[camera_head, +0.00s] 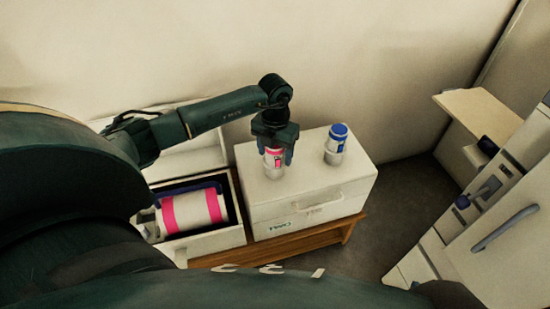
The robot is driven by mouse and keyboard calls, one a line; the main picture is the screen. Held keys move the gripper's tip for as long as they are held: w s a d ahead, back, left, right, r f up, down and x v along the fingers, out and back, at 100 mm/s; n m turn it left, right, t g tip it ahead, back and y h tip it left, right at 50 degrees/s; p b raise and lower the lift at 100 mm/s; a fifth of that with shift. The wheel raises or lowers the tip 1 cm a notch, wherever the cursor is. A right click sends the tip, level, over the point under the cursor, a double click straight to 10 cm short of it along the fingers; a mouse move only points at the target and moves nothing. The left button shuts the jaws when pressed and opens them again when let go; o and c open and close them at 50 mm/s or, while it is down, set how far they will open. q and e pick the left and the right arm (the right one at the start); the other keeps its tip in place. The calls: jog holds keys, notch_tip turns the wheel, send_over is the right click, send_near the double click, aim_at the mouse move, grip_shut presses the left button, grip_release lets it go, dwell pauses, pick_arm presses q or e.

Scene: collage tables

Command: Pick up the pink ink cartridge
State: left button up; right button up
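The pink ink cartridge (273,166), a small white cylinder with a pink band, stands upright on top of the closed white case (305,192). My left gripper (274,150) points down over it from above, with its dark fingers on either side of the cartridge's upper part. The fingers hide the cartridge's top. I cannot tell whether they press on it or only surround it. My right gripper is not in view.
A similar cartridge with a blue cap (336,143) stands to the right on the same case. An open white case (217,243) at left holds a large white roll with pink bands (192,212). The cases rest on a wooden table (340,229). A white machine (500,210) stands at right.

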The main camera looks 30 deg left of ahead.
pick_arm(q)
jog(key=c, duration=0.9)
jog(key=shift+r, duration=0.15)
